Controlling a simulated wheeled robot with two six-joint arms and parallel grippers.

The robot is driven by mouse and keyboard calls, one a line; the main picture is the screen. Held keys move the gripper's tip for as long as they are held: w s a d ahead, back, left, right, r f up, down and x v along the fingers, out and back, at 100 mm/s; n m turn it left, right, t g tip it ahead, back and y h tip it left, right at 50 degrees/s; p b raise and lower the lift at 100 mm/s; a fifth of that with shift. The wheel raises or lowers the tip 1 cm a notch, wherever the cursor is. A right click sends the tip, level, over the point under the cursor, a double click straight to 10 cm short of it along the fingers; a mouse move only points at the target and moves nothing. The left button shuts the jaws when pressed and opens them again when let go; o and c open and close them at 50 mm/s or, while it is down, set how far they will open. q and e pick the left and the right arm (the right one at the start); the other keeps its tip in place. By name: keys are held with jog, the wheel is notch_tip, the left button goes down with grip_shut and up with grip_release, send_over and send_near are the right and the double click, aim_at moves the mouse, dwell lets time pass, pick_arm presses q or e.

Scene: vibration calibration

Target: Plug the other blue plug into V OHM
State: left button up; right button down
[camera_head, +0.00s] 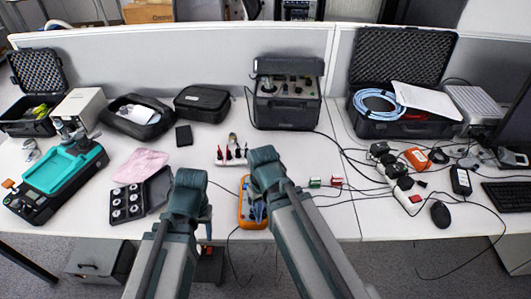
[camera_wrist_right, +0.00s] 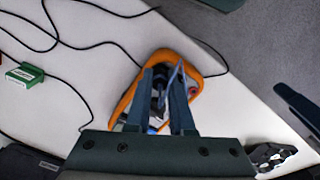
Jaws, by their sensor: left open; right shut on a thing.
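The orange multimeter (camera_head: 245,218) lies at the front edge of the table, and its orange rim (camera_wrist_right: 190,57) shows around my fingers in the right wrist view. My right gripper (camera_wrist_right: 163,72) is shut over the multimeter on a small dark-blue plug (camera_wrist_right: 159,88), mostly hidden between the fingers. A red spot (camera_wrist_right: 192,90) shows on the meter beside the right finger. I cannot read the socket labels, and cannot tell whether the plug is in a socket. My left gripper (camera_head: 208,222) is open and empty, just left of the multimeter.
Black cables cross the table around the multimeter. A small green block (camera_head: 314,183) and a red one (camera_head: 336,182) lie to the right. A white holder with red leads (camera_head: 232,158) stands behind. A black case with round parts (camera_head: 127,203) lies to the left.

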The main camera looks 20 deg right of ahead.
aim_at(263, 209)
jog(key=shift+f+b, duration=0.3)
dwell(1.4)
jog(key=c, duration=0.7)
grip_release()
jog(key=shift+r, duration=0.1)
jog(key=shift+r+p, duration=2.45)
jog(key=shift+p, duration=0.1)
notch_tip(263, 209, up, 14)
jog(key=p, duration=1.4)
jog(key=s+a+n+h, duration=0.1)
jog(key=s+a, duration=0.2)
jog(key=a, duration=0.4)
jog(key=shift+a+f, duration=0.15)
jog(key=shift+a, duration=0.1)
